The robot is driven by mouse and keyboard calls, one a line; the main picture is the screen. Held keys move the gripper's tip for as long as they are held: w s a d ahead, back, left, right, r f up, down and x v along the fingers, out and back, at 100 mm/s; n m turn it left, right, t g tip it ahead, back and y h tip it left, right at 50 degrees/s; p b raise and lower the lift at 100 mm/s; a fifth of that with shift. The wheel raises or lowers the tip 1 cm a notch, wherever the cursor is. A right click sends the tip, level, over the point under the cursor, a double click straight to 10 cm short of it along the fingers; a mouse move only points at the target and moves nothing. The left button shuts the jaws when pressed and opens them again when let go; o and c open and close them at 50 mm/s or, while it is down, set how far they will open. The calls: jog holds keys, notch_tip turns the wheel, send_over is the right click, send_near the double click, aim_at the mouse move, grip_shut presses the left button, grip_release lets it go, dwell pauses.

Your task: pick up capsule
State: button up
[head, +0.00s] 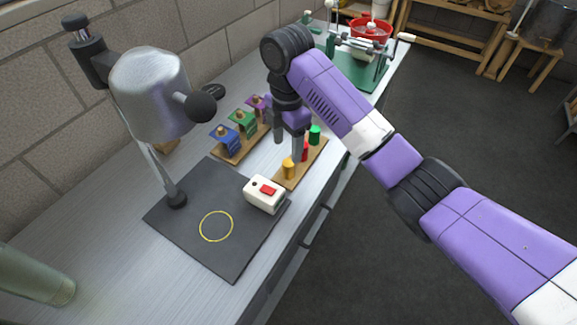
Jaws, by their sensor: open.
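Small coloured capsule-like pieces stand on a wooden strip (293,182) on the bench: a yellow one (288,169), a red one (305,152) and a green one (315,134). My gripper (290,150) points down over this strip, with its grey fingers close to the red piece, which they partly cover. The gripper is open. I cannot tell whether the red piece is between the fingers or beside them.
A second wooden strip (234,155) holds blue, green and purple blocks just left of my gripper. A white box with a red button (265,194) stands on a dark mat (190,222) with a yellow ring. A metal lamp (150,95) overhangs the mat. A green-based device (362,72) stands farther back.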

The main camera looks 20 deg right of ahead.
aim_at(288, 162)
jog(key=shift+s+d+f+p, duration=0.1)
jog(key=shift+f+p, duration=0.25)
jog(key=shift+f, duration=1.55)
jog(key=shift+d+f+p, duration=0.1)
jog(key=shift+f+p, duration=0.25)
jog(key=shift+f, duration=1.55)
jog(key=shift+a, duration=0.1)
jog(key=c, duration=0.8)
